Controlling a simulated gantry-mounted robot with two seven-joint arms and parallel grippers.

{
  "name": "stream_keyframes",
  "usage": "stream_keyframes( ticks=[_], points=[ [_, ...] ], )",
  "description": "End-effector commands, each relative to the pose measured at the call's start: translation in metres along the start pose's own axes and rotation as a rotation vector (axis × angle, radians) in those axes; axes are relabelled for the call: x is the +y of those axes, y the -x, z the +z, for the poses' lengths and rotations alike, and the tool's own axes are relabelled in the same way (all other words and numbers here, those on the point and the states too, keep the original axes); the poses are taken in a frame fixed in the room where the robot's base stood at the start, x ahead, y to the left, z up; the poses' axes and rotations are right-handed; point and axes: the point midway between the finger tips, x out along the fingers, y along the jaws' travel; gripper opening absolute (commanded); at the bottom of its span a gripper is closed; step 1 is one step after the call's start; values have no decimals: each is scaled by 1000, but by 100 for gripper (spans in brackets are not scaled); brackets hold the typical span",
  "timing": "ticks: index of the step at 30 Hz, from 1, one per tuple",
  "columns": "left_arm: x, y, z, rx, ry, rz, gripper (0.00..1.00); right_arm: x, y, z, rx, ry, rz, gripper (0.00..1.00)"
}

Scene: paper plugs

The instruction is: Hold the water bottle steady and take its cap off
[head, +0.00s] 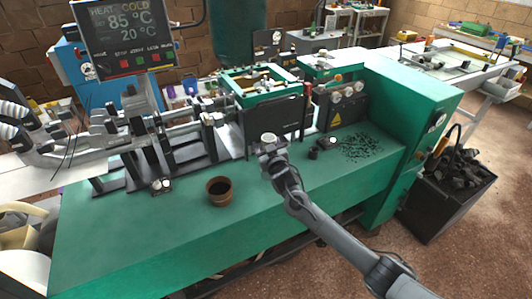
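My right arm comes in from the lower right, and its gripper (270,152) is above the green machine bench, in front of the dark mould block. A small round whitish thing (268,138) shows at the gripper's tip; it may be the bottle's cap seen from above, but it is too small to be sure. I cannot tell whether the fingers are shut on it. No bottle body can be made out. I cannot make out my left gripper among the grey machine parts at the left.
The green bench (130,240) has free room at its front left. A brown cup (219,191) stands there. Black bits (360,147) lie on the right. A control screen (124,38) rises at the back left. A dark bin (440,205) stands on the floor.

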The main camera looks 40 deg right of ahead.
Motion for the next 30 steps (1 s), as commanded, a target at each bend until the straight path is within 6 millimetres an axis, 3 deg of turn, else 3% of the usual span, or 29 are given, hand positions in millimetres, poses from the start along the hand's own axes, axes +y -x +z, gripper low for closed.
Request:
stream_keyframes(
  ticks=[6, 19, 20, 24, 30],
  points=[
    [0, -9, 3, 0, 0, 0, 23, -6, -1, 29, -1, 2, -1, 0],
    [0, -10, 3, 0, 0, 0, 23, -7, -1, 33, -2, 1, -1, 0],
    [0, -10, 3, 0, 0, 0, 23, -7, -1, 33, -2, 1, -1, 68],
    [0, -9, 3, 0, 0, 0, 23, -7, -1, 33, -2, 1, -1, 90],
    [0, -9, 3, 0, 0, 0, 23, -7, -1, 33, -1, 1, -1, 91]
  ],
)
